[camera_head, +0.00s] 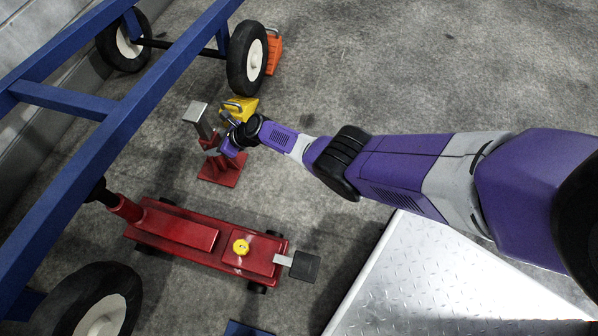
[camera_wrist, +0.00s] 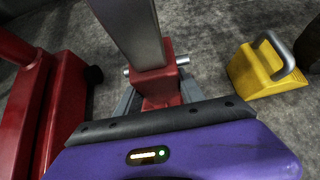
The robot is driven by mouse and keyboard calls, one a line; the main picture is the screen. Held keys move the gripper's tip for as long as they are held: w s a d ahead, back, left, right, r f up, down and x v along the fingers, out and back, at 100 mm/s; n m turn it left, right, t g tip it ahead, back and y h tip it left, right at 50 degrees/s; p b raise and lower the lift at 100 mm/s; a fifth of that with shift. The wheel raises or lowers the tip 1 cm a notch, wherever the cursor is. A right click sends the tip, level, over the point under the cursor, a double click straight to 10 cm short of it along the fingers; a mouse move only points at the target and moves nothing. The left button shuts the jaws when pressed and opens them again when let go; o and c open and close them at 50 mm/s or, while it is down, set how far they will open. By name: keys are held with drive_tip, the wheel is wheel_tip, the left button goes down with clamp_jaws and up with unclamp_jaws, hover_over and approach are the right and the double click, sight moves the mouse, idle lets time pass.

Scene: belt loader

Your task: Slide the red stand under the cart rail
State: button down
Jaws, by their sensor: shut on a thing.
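The red stand (camera_head: 220,170) stands upright on the floor, with a square red base and a silver post topped by a flat pad. It is to the right of the blue cart rail (camera_head: 118,130), apart from it in the picture. My gripper (camera_head: 226,140) reaches it from the right and is shut on its red column. In the wrist view, my grey fingers (camera_wrist: 158,98) lie on both sides of the red stand (camera_wrist: 164,72); the silver post rises above them. The lower stand is hidden there by my purple gripper body.
A red floor jack (camera_head: 200,240) stands in front of the stand, its left end by the rail. A yellow chock (camera_head: 243,107) and an orange chock (camera_head: 273,52) lie behind. A black cart wheel (camera_head: 246,58) is nearby. A silver tread plate (camera_head: 450,285) is at lower right.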

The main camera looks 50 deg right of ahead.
sight(217, 144)
drive_tip(key=shift+w+a, duration=0.1)
drive_tip(key=shift+a, duration=0.05)
drive_tip(key=c, duration=0.6)
unclamp_jaws()
drive_tip(key=shift+c, duration=0.2)
drive_tip(key=shift+f, duration=0.15)
drive_tip(key=shift+s+r+p, duration=0.3)
drive_tip(key=shift+r+p, duration=0.15)
drive_tip(key=shift+p, duration=0.1)
drive_tip(key=p+v, duration=0.5)
drive_tip(key=shift+w+r, duration=0.1)
drive_tip(key=shift+r, duration=0.05)
drive_tip(key=shift+s+d+r+p, duration=0.2)
drive_tip(key=shift+s+p, duration=0.2)
drive_tip(key=shift+p, duration=0.05)
drive_tip(key=shift+s+d+r+p, duration=0.2)
drive_tip(key=shift+s+r+p, duration=0.05)
drive_tip(key=shift+s+p, duration=0.2)
